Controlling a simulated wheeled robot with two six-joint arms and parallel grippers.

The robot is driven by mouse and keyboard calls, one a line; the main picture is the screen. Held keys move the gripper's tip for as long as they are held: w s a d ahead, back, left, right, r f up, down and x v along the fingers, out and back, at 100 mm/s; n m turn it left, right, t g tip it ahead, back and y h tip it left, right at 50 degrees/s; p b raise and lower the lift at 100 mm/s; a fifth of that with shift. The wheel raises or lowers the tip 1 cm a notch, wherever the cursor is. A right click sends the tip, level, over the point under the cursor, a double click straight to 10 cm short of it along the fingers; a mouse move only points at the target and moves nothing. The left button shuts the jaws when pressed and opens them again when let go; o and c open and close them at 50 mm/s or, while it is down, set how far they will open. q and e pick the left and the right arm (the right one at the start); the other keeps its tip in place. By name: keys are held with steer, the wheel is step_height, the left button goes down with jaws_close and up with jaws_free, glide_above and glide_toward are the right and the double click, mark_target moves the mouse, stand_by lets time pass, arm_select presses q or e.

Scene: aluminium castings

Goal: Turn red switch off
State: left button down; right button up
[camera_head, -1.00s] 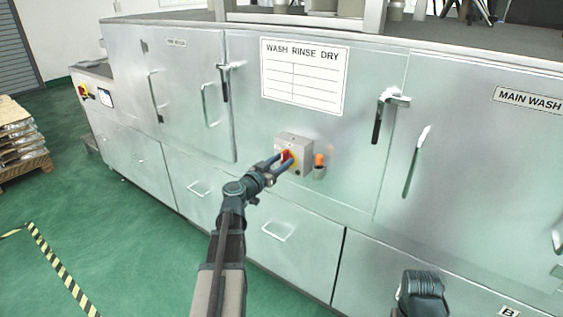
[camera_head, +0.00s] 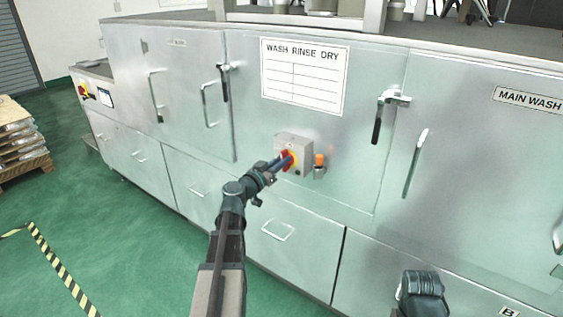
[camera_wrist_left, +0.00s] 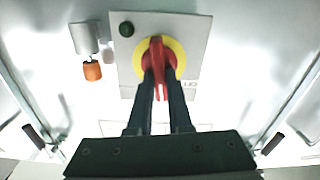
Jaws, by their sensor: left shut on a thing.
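The red switch (camera_wrist_left: 157,52) is a red rotary handle on a yellow round plate, mounted on a grey box (camera_head: 301,143) on the front of the steel washing machine. My left gripper (camera_head: 284,160) reaches it from the lower left. In the left wrist view my left gripper (camera_wrist_left: 160,82) has its two dark fingers on either side of the red handle, shut on it. The handle lies along the line of the fingers in that view. In the head view the fingers partly hide the switch. Part of my right arm (camera_head: 421,295) shows at the bottom right; its fingers are out of view.
An orange-topped fitting (camera_head: 319,165) sticks out just right of the box, also seen in the wrist view (camera_wrist_left: 92,70). Door handles (camera_head: 378,122) project from the panels. Another red-and-yellow switch (camera_head: 83,90) is far left.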

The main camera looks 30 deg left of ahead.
arm_select(q)
steer(key=shift+a+f+n+b, duration=0.15)
steer(key=shift+f+n+b, duration=0.05)
steer(key=shift+n, duration=2.5)
steer(key=shift+a+f+n+b, duration=0.15)
steer(key=shift+a+n, duration=0.05)
steer(key=shift+n, duration=2.5)
steer(key=shift+a+f+n+b, duration=0.15)
steer(key=shift+f+n+b, duration=0.05)
steer(key=shift+n, duration=2.5)
steer(key=c, duration=0.8)
jaws_free()
steer(key=shift+c, duration=0.2)
steer(key=s+a, duration=0.1)
steer(key=s, duration=1.2)
steer(key=shift+s, duration=0.35)
